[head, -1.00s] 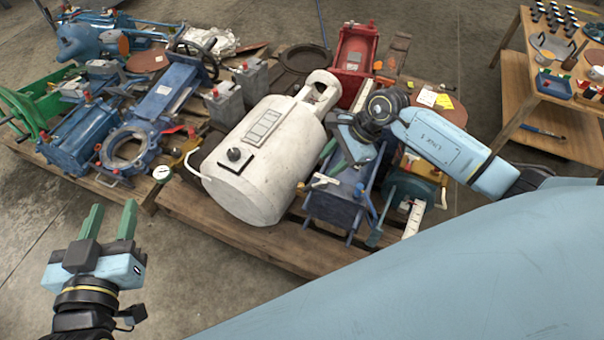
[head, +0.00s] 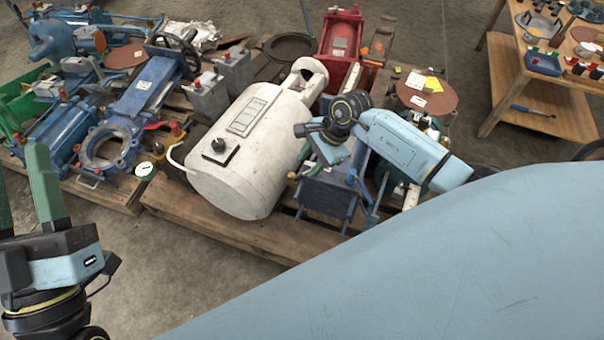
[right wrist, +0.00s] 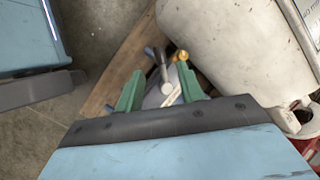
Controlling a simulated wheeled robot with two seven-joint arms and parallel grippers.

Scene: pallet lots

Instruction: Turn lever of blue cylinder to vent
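The blue cylinder (head: 331,197) is a blue box-shaped unit with end flanges on the pallet, just right of the big white tank. My right gripper (head: 322,157) is above its upper left end, partly hidden by my wrist. In the right wrist view, the green fingers of my right gripper (right wrist: 160,90) stand apart. A small grey lever (right wrist: 161,68) with a pale rounded end shows between and beyond them, beside a brass fitting (right wrist: 181,56). I cannot tell whether a finger touches the lever. My left gripper (head: 24,190) is at the left edge, fingers apart and empty.
The white tank (head: 250,150) lies close on the left of the cylinder. A red unit (head: 341,45) and a rusty disc (head: 427,92) are behind. More blue valves (head: 110,145) crowd the left pallet. A wooden table (head: 545,95) stands at right.

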